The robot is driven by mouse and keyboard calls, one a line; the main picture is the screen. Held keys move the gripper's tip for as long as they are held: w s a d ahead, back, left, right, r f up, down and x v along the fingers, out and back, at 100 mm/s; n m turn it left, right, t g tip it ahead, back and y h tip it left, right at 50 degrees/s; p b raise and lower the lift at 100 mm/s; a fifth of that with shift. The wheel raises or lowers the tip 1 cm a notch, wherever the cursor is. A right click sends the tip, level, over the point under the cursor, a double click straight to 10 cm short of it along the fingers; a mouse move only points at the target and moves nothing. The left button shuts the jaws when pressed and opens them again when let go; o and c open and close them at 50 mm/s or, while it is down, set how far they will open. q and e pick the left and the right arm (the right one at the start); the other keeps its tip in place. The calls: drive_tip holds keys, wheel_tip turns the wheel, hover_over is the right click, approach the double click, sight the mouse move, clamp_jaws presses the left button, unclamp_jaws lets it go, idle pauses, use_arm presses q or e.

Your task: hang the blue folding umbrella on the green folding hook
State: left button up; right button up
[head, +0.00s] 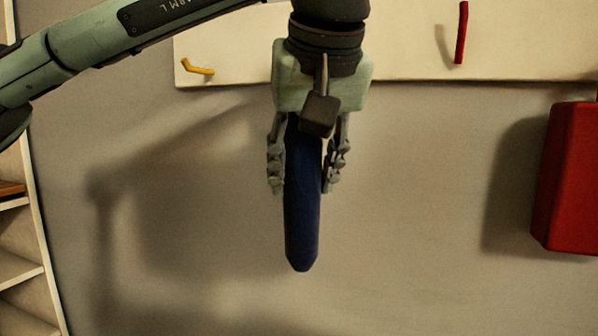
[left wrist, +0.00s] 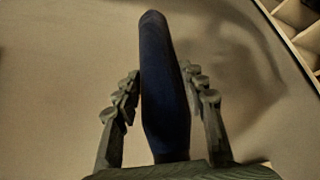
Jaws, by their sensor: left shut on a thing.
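The blue folding umbrella (head: 302,215) hangs upright and closed in the head view, in front of the grey wall. My left gripper (head: 305,180) points down from above, with a finger on each side of the umbrella, and is shut on it. In the left wrist view the umbrella (left wrist: 163,80) stands between the two fingers of the left gripper (left wrist: 162,92). The umbrella's upper end is hidden by the gripper's palm. I cannot make out a green hook in either view. My right gripper is not in view.
A pale board (head: 400,50) on the wall carries a yellow hook (head: 198,68) at left and a red hook (head: 461,32) at right. A red box-like thing (head: 570,180) is at the right edge. Shelves (head: 18,270) stand at far left.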

use_arm(q)
drive_tip(key=shift+w+d, duration=0.25)
drive_tip(key=shift+w, duration=0.55)
drive_tip(key=shift+w+d, duration=0.25)
drive_tip(key=shift+w, duration=0.45)
drive_tip(key=shift+w+f+p, duration=0.1)
drive_tip(key=shift+w+p, duration=0.1)
drive_tip(key=shift+p, duration=0.15)
drive_tip(key=shift+w+d+f+p, duration=0.15)
drive_tip(key=shift+w+f+p, duration=0.15)
drive_tip(key=shift+w+f, duration=0.1)
drive_tip(key=shift+f, duration=0.1)
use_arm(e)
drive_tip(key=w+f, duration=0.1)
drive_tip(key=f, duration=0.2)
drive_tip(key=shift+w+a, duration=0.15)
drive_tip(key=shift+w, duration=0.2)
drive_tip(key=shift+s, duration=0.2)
use_arm(q)
drive_tip(key=o, duration=1.5)
drive_tip(key=shift+c, duration=0.2)
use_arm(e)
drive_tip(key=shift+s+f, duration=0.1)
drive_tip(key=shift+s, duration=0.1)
